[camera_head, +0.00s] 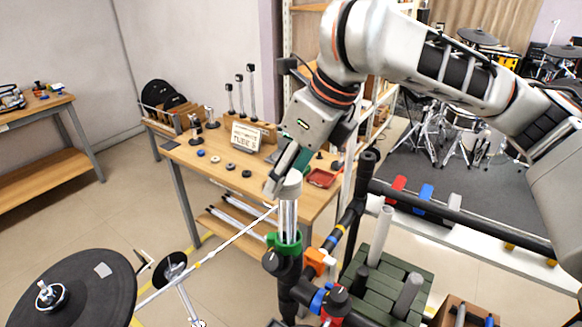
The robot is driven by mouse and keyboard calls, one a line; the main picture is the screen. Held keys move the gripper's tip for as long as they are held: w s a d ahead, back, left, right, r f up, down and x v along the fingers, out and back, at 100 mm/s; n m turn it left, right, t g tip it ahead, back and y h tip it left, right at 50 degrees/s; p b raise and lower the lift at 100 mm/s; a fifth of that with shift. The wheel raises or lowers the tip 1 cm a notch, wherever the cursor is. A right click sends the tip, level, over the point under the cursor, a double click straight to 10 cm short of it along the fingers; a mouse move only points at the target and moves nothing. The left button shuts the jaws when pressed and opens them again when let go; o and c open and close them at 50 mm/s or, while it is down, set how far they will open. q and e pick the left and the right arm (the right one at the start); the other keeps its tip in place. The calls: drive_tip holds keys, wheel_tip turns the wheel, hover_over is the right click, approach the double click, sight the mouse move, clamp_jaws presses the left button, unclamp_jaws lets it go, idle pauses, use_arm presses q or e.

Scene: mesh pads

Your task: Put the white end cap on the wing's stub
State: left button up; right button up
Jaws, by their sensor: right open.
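A chrome upright stub (288,217) rises from a green clamp (286,243) on the dark rack. A pale white piece that looks like the end cap (291,180) is at the top of the stub, in line with it. I cannot tell how far down it sits. My right gripper (283,177) comes down from above and is open, with its fingers close beside the white piece. One fingertip is at the left of the piece; the other finger is partly hidden. My left gripper is not in view.
A wooden table (187,160) behind holds small round caps, a sign (246,137) and a red tray (321,178). A black rack bar (455,215) runs to the right. A black cymbal pad (85,290) is at the lower left.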

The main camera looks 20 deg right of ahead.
drive_tip(key=v, duration=1.2)
drive_tip(key=shift+f, duration=0.1)
